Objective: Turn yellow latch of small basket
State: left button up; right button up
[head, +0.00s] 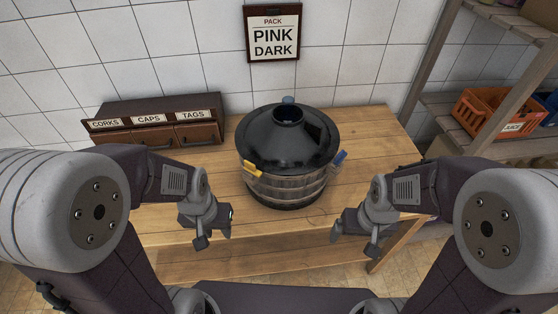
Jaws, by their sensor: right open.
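One round wooden basket (285,188) stands upright on the table, with a glossy black domed top (285,145) and a short open neck. No second basket is in view to compare its size. A yellow latch (252,169) is on the basket's rim at the front left. A blue latch (339,159) is on the rim at the right. My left gripper (216,238) is open and empty, in front and to the left of the basket, apart from the yellow latch. My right gripper (354,238) is open and empty, in front and to the right of the basket.
The wooden table (375,135) is bare around the basket. A dark drawer box (160,125) labelled CORKS, CAPS, TAGS stands at the back left. A sign (273,34) on the wall reads PACK PINK DARK. A shelf at the right holds an orange crate (485,118).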

aim_at(250, 167)
jog(key=k+l, duration=0.1)
jog(key=l, duration=0.5)
jog(key=k+l+z, duration=0.1)
jog(key=l, duration=0.55)
jog(key=i+j, duration=0.15)
jog(key=j, duration=0.2)
jog(key=i+j, duration=0.1)
jog(key=j, duration=0.2)
